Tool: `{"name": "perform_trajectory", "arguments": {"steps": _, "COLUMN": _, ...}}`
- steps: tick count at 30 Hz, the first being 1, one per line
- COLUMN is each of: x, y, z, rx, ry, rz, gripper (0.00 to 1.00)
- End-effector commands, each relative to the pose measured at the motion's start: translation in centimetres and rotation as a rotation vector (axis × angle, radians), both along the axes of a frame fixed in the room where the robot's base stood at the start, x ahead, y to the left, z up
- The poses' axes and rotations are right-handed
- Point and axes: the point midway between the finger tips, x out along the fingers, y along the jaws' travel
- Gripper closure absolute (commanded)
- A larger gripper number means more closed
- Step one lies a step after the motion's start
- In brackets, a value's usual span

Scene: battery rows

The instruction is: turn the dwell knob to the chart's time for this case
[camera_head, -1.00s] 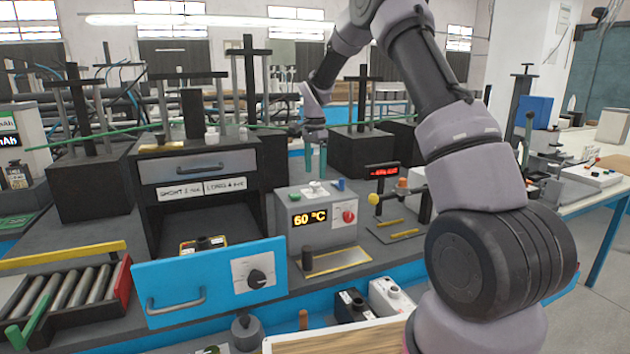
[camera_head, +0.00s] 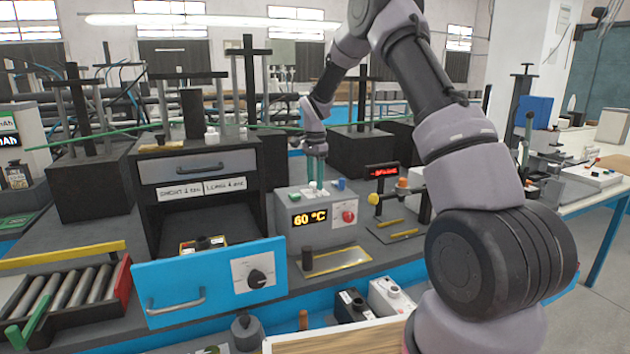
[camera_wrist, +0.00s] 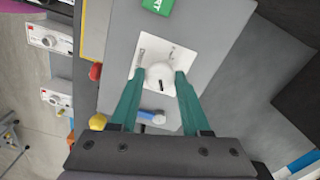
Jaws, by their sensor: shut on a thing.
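A white round knob (camera_wrist: 160,75) with a dark pointer mark sits on a white plate (camera_wrist: 151,50) on top of a grey box. The grey box (camera_head: 290,230) shows "60 °C" on its front. My gripper (camera_head: 316,184) points down at this box top, and its teal fingers are shut on the white knob, one on each side. In the wrist view my gripper (camera_wrist: 160,74) covers part of the plate, and its small print cannot be read. A dark dial knob (camera_head: 257,279) is on the blue front panel at lower left, apart from my gripper.
A red knob (camera_head: 349,217) is on the box front.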

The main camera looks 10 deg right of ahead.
Motion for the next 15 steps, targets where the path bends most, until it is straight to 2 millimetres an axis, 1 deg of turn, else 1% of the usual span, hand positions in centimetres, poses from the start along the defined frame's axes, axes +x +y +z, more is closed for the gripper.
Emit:
{"name": "perform_trajectory", "arguments": {"steps": 8, "x": 0.02, "y": 0.00, "z": 0.05, "rx": 0.000, "ry": -0.001, "rz": 0.075, "gripper": 1.00}}
{"name": "perform_trajectory", "arguments": {"steps": 15, "x": 0.03, "y": 0.00, "z": 0.06, "rx": 0.001, "ry": -0.001, "rz": 0.248, "gripper": 1.00}}
